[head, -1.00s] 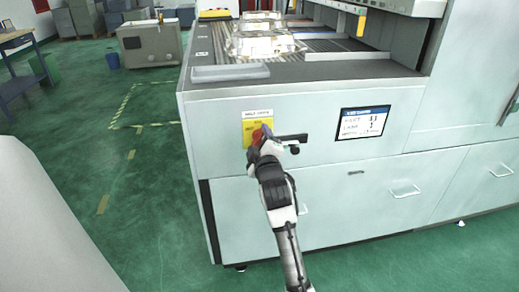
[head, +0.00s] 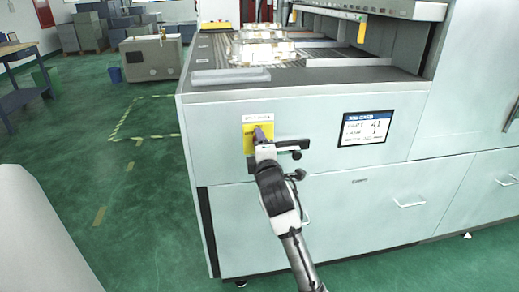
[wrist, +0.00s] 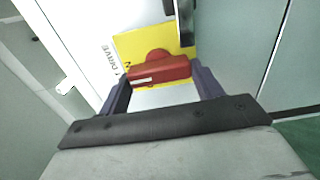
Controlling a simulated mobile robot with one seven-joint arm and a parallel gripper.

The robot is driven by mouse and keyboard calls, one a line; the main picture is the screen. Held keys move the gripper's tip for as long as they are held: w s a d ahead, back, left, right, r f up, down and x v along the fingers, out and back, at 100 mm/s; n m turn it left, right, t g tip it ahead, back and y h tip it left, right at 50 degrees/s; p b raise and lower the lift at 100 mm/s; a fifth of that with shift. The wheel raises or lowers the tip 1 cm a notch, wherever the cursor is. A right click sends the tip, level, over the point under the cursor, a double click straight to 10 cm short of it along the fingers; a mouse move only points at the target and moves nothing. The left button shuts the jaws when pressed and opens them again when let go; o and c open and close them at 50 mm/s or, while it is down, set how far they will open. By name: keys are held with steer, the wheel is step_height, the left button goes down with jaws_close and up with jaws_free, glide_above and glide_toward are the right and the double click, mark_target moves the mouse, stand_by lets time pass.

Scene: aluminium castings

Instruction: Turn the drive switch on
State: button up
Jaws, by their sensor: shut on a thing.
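The drive switch is a red rotary handle (wrist: 160,71) on a yellow plate (wrist: 128,45), seen in the wrist view with part of the word "DRIVE" beside it. In the head view the yellow plate (head: 249,141) is on the pale machine's front panel, under a small white label, and my gripper hides most of the red handle. My gripper (wrist: 162,90) has its two dark fingers on either side of the red handle and is shut on it. It also shows in the head view (head: 262,132) at the plate.
A small display (head: 367,127) is on the panel to the right. Shiny castings (head: 262,50) lie on the machine's top. A drawer handle (head: 410,202) sticks out lower right. A dark bar (wrist: 184,22) is close above the switch in the wrist view. Green floor is open at left.

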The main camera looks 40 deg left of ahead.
stand_by(0.3)
steer(key=o, duration=1)
steer(key=shift+s, duration=0.1)
steer(key=b+v, duration=0.2)
steer(key=v, duration=1.1)
steer(key=shift+s+d+b, duration=0.2)
steer(key=shift+d+b, duration=0.05)
steer(key=shift+b, duration=0.1)
